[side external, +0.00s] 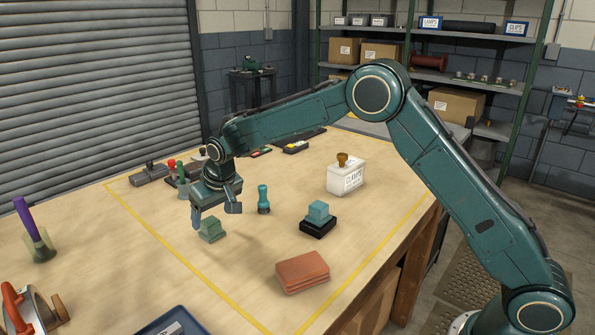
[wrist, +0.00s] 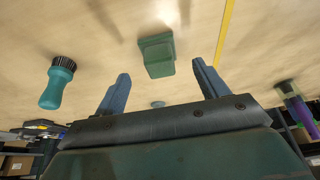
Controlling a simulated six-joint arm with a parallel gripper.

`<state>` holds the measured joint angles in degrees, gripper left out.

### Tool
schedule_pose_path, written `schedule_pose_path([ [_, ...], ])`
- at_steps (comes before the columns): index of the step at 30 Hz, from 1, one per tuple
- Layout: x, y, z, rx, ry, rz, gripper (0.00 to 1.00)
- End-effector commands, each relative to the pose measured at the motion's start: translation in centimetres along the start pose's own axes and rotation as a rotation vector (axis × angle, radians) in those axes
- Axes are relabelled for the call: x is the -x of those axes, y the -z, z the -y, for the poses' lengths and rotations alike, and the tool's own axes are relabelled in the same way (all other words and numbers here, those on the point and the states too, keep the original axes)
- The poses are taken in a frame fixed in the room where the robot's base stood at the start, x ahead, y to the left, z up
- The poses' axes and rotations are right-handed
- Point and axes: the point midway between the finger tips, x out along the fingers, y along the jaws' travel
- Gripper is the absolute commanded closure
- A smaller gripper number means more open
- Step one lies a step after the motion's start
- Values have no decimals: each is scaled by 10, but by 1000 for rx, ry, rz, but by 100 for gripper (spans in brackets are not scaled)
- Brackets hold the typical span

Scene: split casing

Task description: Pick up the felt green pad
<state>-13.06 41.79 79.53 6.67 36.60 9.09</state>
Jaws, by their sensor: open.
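The green pad (side external: 211,229) is a small stepped block lying on the wooden table, below my gripper (side external: 215,214). In the wrist view the green pad (wrist: 157,56) shows ahead of the fingertips, roughly between them and nearer the middle of the picture. My gripper (wrist: 161,72) is open, with its two blue-grey fingers apart and nothing between them. The fingers appear apart from the pad, a little above it; the exact gap is hard to tell.
A teal brush (side external: 263,199) stands just right of the pad; it also shows in the wrist view (wrist: 58,82). A teal block on a black base (side external: 318,222), red-brown slabs (side external: 302,271) and a white box (side external: 346,177) stand further right. Table between is clear.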

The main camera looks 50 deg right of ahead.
Motion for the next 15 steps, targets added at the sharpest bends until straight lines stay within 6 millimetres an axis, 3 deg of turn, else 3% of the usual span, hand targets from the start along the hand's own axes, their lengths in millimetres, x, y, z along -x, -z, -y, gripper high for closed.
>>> schedule_pose_path([
  [7,-7,0,0,0,0,1,27],
  [15,-35,2,-1,0,-1,2,27],
])
